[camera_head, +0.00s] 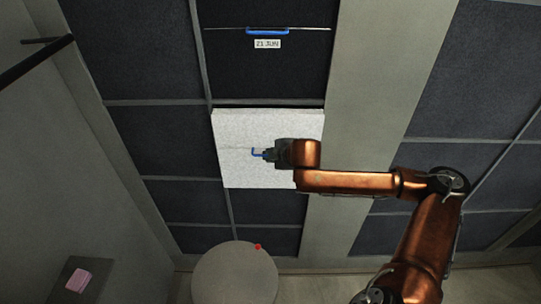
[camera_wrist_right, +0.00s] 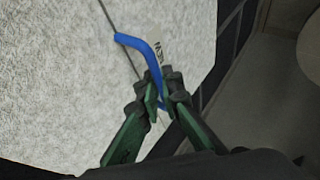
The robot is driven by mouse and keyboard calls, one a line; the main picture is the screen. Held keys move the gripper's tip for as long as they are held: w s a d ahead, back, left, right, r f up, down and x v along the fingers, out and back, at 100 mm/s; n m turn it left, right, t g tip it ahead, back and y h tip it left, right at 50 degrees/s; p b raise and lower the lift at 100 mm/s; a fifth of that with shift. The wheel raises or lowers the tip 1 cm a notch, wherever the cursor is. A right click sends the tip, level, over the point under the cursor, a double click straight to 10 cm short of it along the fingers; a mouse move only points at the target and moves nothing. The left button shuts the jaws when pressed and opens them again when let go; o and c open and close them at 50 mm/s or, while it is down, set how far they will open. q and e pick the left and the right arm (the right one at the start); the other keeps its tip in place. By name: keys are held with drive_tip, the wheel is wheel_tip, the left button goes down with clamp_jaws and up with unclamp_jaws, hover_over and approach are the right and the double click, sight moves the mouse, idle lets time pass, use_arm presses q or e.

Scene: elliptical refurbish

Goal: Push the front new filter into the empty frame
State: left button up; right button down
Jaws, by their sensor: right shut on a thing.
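The new filter (camera_head: 240,172) is a white, square, fibrous panel at the middle of the head view, among dark grey panels. It has a blue handle (camera_head: 254,152) and also fills much of the right wrist view (camera_wrist_right: 60,80). My right gripper (camera_head: 268,155) is shut on this blue handle (camera_wrist_right: 140,45), with its green and black fingers (camera_wrist_right: 160,97) around the lower part. A white label with dark letters, partly hidden, shows beside the handle. A thin dark gap shows along the filter's top edge; I cannot tell how deep it sits. My left gripper is not in view.
Above is a dark filter (camera_head: 230,65) with a blue handle (camera_head: 267,31) and a date label (camera_head: 267,44). A round table (camera_head: 235,278) with a small red object (camera_head: 258,247) stands below. A pink item (camera_head: 78,281) lies on a box at lower left.

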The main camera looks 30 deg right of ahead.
sight(269, 143)
drive_tip(key=shift+r, duration=0.1)
idle(0.3)
drive_tip(key=shift+w+d+p, duration=0.4)
drive_tip(key=shift+w+p, duration=0.25)
drive_tip(key=shift+w+d+p, duration=0.4)
drive_tip(key=shift+w+p, duration=0.2)
drive_tip(key=shift+w, duration=0.05)
drive_tip(key=shift+t+b, duration=0.3)
drive_tip(key=shift+b, duration=0.05)
idle(1.0)
idle(0.7)
drive_tip(key=shift+w+d+p, duration=0.45)
drive_tip(key=shift+w+p, duration=0.1)
drive_tip(key=shift+w, duration=0.2)
drive_tip(key=shift+w+d+p, duration=0.45)
drive_tip(key=shift+w+p, duration=0.1)
drive_tip(key=shift+w, duration=0.2)
idle(2.0)
drive_tip(key=c, duration=2)
unclamp_jaws()
drive_tip(key=shift+c, duration=0.2)
